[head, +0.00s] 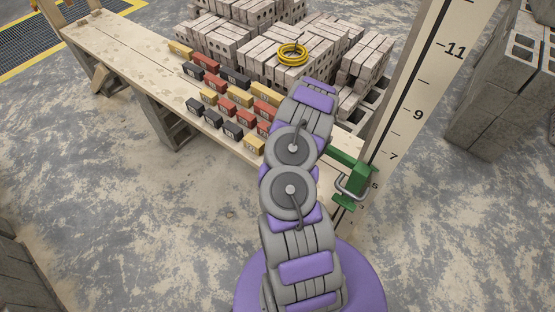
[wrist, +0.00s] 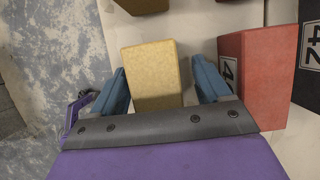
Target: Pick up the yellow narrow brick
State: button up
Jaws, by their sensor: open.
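In the wrist view a yellow brick (wrist: 152,75) lies between the two blue fingers of my gripper (wrist: 160,85). The fingers are open, one on each side, with a visible gap to the brick on the right and a smaller one on the left. The near end of the brick is hidden by the gripper's grey bar. In the head view several yellow bricks stand among the others, such as one at the far end (head: 180,48) and one at the near edge (head: 250,144). My arm hides the gripper there, so I cannot tell which yellow brick it is at.
A red brick (wrist: 250,75) stands close to the right finger, with a black brick (wrist: 308,65) beyond it. The bricks stand in rows on a wooden plank bench (head: 120,58). A green clamp (head: 352,178) and a tall measuring board (head: 418,85) are right of my arm.

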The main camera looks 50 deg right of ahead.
jog(key=shift+a, duration=0.2)
jog(key=shift+f, duration=0.1)
jog(key=shift+c, duration=0.2)
jog(key=shift+d, duration=0.15)
jog(key=c, duration=0.5)
jog(key=shift+f, duration=0.1)
jog(key=c, duration=0.8)
